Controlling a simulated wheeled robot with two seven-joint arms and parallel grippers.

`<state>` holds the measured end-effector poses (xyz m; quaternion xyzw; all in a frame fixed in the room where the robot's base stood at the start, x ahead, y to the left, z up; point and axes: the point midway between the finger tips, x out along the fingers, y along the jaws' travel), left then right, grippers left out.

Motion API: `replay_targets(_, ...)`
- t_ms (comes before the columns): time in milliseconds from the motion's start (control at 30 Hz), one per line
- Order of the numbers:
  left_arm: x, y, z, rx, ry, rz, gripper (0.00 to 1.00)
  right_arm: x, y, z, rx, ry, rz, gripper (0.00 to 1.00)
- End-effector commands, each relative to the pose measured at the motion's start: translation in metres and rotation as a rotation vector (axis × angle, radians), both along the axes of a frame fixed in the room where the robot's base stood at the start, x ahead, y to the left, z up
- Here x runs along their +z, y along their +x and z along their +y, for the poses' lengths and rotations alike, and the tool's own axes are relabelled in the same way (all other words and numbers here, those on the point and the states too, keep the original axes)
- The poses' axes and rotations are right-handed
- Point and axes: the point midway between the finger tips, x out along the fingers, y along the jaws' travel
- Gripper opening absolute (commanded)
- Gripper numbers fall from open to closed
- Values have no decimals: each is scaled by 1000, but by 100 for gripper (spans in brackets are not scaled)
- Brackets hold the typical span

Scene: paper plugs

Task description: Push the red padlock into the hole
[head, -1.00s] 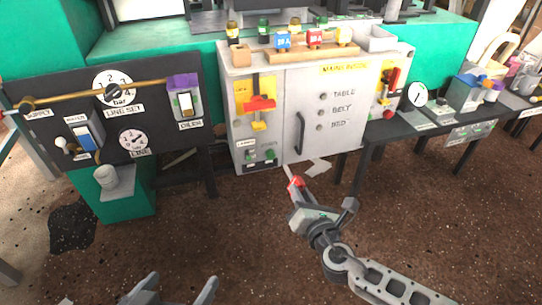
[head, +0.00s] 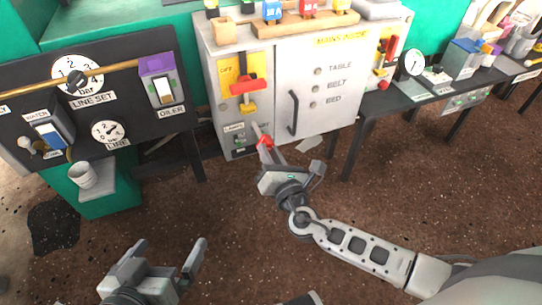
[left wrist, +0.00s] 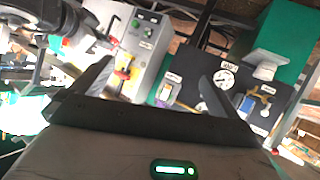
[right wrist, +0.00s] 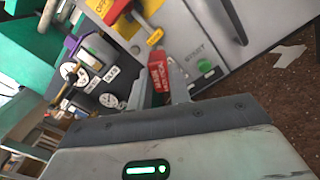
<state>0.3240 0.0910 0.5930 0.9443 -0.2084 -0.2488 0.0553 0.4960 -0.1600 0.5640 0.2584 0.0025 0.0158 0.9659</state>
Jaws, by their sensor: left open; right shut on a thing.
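The red padlock (head: 265,142) is held at the tip of my right gripper (head: 266,153), low in front of the grey cabinet's lamp panel. In the right wrist view, the padlock (right wrist: 160,72) shows white lettering and sits between the shut fingers, just below a yellow tab (right wrist: 155,37). This tab (head: 248,108) hangs under the red switch handle (head: 248,86) in the head view. The padlock is apart from the tab. I cannot make out a hole. My left gripper (head: 170,245) is open and empty, low at the front, far from the cabinet.
The grey cabinet (head: 340,75) has a dark door handle and a green start button (right wrist: 205,66) close to the padlock. A dark gauge panel (head: 125,88) stands left, a dark side table (head: 420,92) right. The brown floor in front is mostly clear.

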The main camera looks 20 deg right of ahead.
Motion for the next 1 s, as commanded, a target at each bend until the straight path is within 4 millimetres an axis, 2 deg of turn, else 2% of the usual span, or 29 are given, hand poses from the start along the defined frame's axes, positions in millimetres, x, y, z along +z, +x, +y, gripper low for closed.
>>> replay_targets(267,1,1,-2,0,-14,-29,100,-1,28,1,0,1,-1,0)
replay_targets(500,11,2,-5,-4,-33,-68,100,0,44,2,0,1,0,0)
replay_targets(1000,9,-2,-5,-13,-29,-67,100,0,49,2,1,1,1,0)
